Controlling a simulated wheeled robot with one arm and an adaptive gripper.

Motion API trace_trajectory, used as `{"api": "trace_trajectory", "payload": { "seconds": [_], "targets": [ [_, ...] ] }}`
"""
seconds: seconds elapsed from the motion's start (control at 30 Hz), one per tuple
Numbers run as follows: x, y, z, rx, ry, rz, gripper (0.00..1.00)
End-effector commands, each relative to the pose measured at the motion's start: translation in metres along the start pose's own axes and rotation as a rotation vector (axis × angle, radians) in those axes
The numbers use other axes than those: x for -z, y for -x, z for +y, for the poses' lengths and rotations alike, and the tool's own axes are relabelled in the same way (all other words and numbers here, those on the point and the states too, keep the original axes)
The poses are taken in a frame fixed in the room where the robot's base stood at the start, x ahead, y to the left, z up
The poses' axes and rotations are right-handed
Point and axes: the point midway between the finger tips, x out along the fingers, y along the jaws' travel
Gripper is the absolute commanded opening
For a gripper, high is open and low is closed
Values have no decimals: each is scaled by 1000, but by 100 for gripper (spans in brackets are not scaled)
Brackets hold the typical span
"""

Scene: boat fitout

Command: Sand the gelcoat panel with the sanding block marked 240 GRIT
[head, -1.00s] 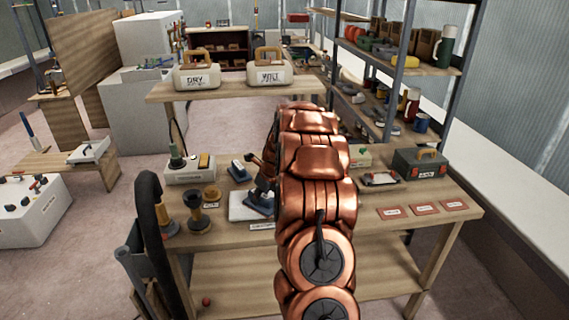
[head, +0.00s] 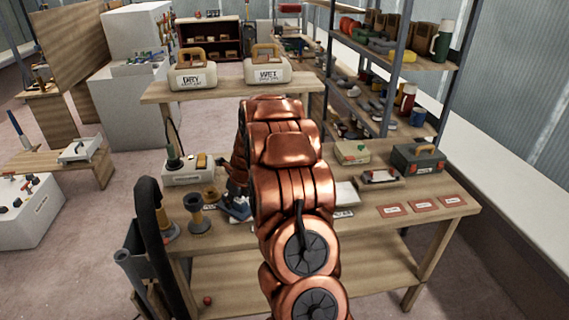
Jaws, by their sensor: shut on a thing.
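My gripper (head: 237,184) is at the left of my copper arm, low over the workbench, shut on a blue sanding block (head: 238,209). Its grit marking cannot be read. A white panel, likely the gelcoat panel (head: 346,193), shows only at its right part beside my arm; my arm hides most of it. The block is low at the panel's left side; whether it touches the panel cannot be told. A small label (head: 343,212) lies at the bench edge by the panel.
The workbench (head: 375,220) carries a dark toolbox (head: 417,158), red cards (head: 423,204), a grey-and-tan stand (head: 196,212) and a white device (head: 188,172). Behind are the DRY box (head: 192,72) and WET box (head: 267,67). A black hose (head: 150,220) stands at the left.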

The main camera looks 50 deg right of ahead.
Motion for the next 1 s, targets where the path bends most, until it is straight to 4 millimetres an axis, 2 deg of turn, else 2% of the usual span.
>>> {"api": "trace_trajectory", "payload": {
  "seconds": [0.2,0.3,1.0],
  "targets": [
    [-6,4,10,1,0,0,0],
    [-15,23,12,0,4,-1,0],
    [-39,69,20,-5,18,-2,0]
  ]
}}
